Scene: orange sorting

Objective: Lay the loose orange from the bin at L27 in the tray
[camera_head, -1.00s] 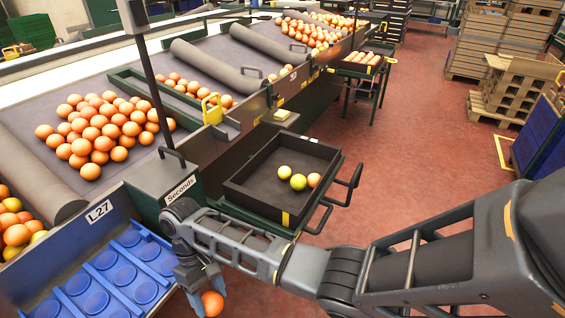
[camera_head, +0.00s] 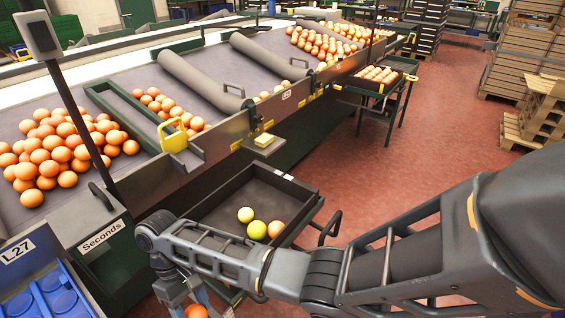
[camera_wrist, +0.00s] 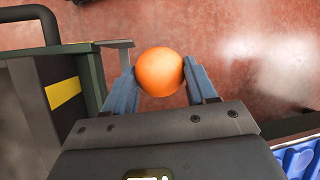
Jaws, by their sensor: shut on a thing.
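My gripper (camera_head: 194,296) is shut on an orange (camera_head: 196,311) near the bottom edge of the head view. In the wrist view the orange (camera_wrist: 160,71) sits between the two blue-grey fingers of my gripper (camera_wrist: 162,80), held above the red floor. The cups that show are empty.
A dark open box (camera_head: 211,209) by the "Seconds" label (camera_head: 101,236) holds two yellow-green fruits and one orange one, behind my gripper. A grey post (camera_head: 77,118) rises at the left. Many oranges lie on the sloped belt.

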